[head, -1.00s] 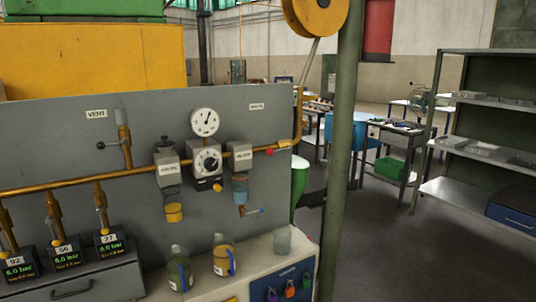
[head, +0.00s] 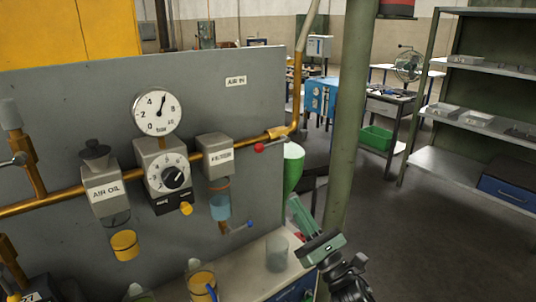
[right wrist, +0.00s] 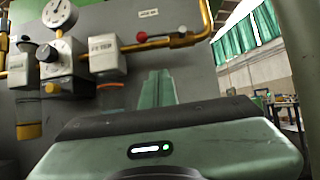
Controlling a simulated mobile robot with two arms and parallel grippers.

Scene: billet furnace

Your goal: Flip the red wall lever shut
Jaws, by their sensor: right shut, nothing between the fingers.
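The red lever (head: 259,147) shows as a small red knob on a short handle at the brass air pipe, right of the filter and below the AIR IN label. It also shows in the right wrist view (right wrist: 142,37), above my fingertips. My right gripper (head: 293,202) has green fingers, shut and empty. It is below and to the right of the lever, apart from it, and points up toward the panel. Its fingers also show in the right wrist view (right wrist: 158,76). My left gripper is not in view.
The brass pipe (head: 298,92) bends upward right of the lever. The filter (head: 215,158), regulator (head: 163,172) and gauge (head: 157,111) are to its left. A green post (head: 350,120) stands right of the panel. A clear cup (head: 277,253) stands on the bench below.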

